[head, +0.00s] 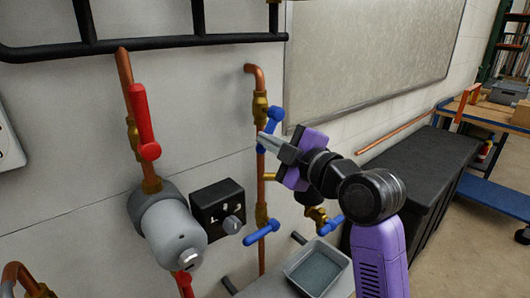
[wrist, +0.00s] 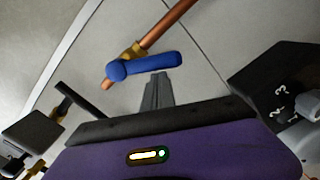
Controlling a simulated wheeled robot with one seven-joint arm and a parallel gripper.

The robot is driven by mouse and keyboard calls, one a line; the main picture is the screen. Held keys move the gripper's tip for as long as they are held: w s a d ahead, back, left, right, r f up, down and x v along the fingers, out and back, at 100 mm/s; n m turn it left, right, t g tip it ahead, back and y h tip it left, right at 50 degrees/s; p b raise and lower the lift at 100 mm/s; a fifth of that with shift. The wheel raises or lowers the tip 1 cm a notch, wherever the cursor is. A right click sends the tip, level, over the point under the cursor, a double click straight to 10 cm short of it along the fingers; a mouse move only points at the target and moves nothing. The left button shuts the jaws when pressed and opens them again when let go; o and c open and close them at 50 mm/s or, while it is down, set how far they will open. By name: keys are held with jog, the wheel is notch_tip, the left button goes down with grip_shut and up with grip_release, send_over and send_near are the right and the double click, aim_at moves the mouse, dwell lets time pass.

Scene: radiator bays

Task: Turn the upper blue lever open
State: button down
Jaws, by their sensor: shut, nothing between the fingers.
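The upper blue lever (head: 273,117) sits on a brass valve (head: 260,107) on the vertical copper pipe (head: 261,182). In the wrist view the lever (wrist: 150,66) points off at an angle to the pipe (wrist: 168,24), with its round hub at the left over the brass valve (wrist: 131,50). My gripper (head: 264,146) is shut and empty. Its fingertips are just below the lever in the head view, partly in front of the pipe. In the wrist view the fingertips (wrist: 158,78) lie close beside the lever's free part; I cannot tell whether they touch it.
A lower blue lever (head: 262,233) and another blue lever (head: 330,225) are below. A red lever (head: 144,122), a grey cylinder (head: 172,228) and a black box with a knob (head: 217,205) are left. A grey tray (head: 316,268) and a dark cabinet (head: 420,165) stand lower right.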

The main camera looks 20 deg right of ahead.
jog(key=d+f+n+b, duration=0.1)
jog(key=n+b, duration=0.1)
jog(key=d+f+n+b, duration=0.1)
jog(key=n+b, duration=0.1)
jog(key=b, duration=0.1)
jog(key=shift+w+d+f+n, duration=0.1)
jog(key=shift+w+d+n, duration=0.2)
jog(key=shift+w, duration=0.1)
jog(key=shift+d+b, duration=0.15)
jog(key=shift+b, duration=0.3)
